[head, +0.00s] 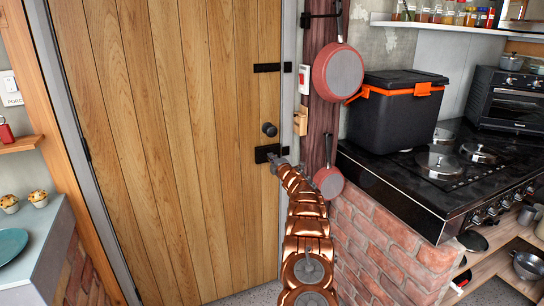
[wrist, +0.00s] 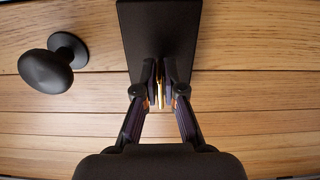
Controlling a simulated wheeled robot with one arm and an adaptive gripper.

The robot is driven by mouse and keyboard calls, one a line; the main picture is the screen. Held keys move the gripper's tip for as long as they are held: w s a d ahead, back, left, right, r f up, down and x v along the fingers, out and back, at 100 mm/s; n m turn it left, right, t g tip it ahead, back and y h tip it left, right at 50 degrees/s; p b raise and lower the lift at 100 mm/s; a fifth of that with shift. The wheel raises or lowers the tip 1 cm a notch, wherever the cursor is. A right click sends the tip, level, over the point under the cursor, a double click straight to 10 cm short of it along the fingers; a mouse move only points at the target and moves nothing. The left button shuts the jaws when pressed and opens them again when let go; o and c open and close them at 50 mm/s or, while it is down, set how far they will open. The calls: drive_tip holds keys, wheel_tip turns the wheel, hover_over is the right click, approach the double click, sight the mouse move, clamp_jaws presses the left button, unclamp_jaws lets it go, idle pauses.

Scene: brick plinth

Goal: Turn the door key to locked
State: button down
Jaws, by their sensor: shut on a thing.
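The wooden door (head: 175,130) stands closed in the head view. A black lock plate (head: 266,153) sits on it below a round black knob (head: 269,129). In the wrist view the lock plate (wrist: 158,40) runs upward from the fingers, and the knob (wrist: 50,66) is at the left. My gripper (wrist: 161,98) is at the plate, its fingers shut on a thin brass-coloured key (wrist: 160,90). Most of the key is hidden between the fingers. In the head view my gripper (head: 278,163) is small and the key cannot be made out.
To the right, red pans (head: 331,76) hang on a dark post close to my arm. A brick plinth (head: 375,235) carries a black stove and a black box with orange trim (head: 395,105). A counter (head: 30,240) with muffins is at the left.

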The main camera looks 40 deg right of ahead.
idle(0.4)
drive_tip(key=c, duration=1.3)
unclamp_jaws()
drive_tip(key=shift+s, duration=0.1)
drive_tip(key=shift+v, duration=5.95)
drive_tip(key=shift+a, duration=0.1)
